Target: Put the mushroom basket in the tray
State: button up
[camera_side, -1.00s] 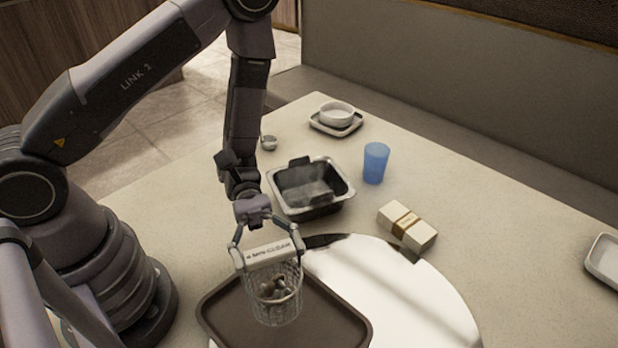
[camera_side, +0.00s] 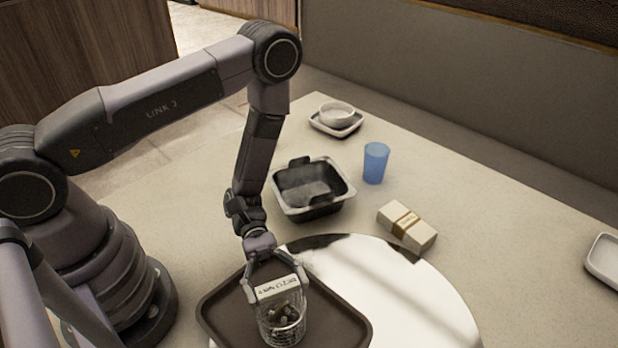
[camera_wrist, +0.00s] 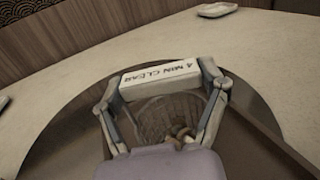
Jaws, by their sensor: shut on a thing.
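The mushroom basket (camera_side: 283,318) is a clear mesh basket with brown mushrooms inside and a white lettered label block at its top. My gripper (camera_side: 276,286) is shut on the basket at the label block. The basket is upright over the brown tray (camera_side: 345,325), within its outline in the side view; I cannot tell whether its bottom touches the tray. In the wrist view the basket (camera_wrist: 155,118) shows between my gripper's fingers (camera_wrist: 163,100), with mushrooms at its lower right.
A dark pan with a silvery rim (camera_side: 313,213) stands behind the tray. A blue cup (camera_side: 375,163), a banded cream box (camera_side: 407,226) and a bowl on a saucer (camera_side: 336,115) stand farther back. A round shiny plate (camera_side: 420,295) lies right of the tray.

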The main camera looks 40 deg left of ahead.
jog(key=o, duration=1.2)
jog(key=shift+o, duration=0.2)
jog(key=shift+w+a+r, duration=0.1)
jog(key=v, duration=1.1)
jog(key=s+a+r+m+t+y, duration=0.3)
jog(key=a+r+m+t+y, duration=0.1)
jog(key=r, duration=0.6)
jog(key=s+a+r+m+t+y, duration=0.2)
jog(key=a+r+m+t+y, duration=0.2)
jog(key=r+y, duration=0.3)
jog(key=s+a+r+m+t+y, duration=0.3)
jog(key=a+r+m+t+y, duration=0.1)
jog(key=r, duration=0.8)
jog(key=shift+s+a+r+m+y, duration=0.25)
jog(key=shift+s+r+m+y, duration=0.15)
jog(key=shift+m+y, duration=0.4)
